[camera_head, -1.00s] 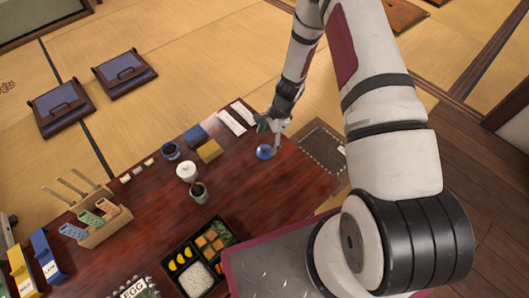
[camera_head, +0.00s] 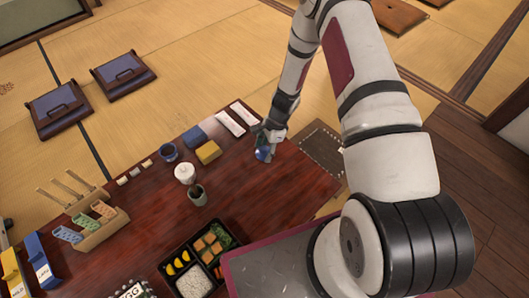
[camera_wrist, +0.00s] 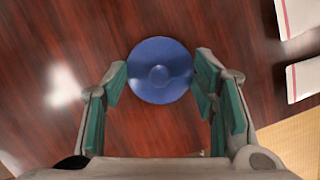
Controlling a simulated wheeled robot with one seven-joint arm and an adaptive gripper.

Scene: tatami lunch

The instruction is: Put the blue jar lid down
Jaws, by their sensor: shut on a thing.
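The blue jar lid (camera_wrist: 160,70) is a round blue disc with a small raised knob in the middle. In the wrist view it sits between the two green-padded fingers of my gripper (camera_wrist: 162,82), which is shut on it. In the head view my gripper (camera_head: 268,144) points down over the right end of the dark red table (camera_head: 270,195), with the lid (camera_head: 263,154) partly hidden at its fingertips. I cannot tell whether the lid touches the table top.
A yellow block (camera_head: 208,152), a white lidded pot (camera_head: 184,173) and a dark cup (camera_head: 197,195) stand to the left. White folded napkins (camera_head: 232,122) lie at the far edge. A lunch box (camera_head: 190,280) is nearer. Bare table lies in front of the lid.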

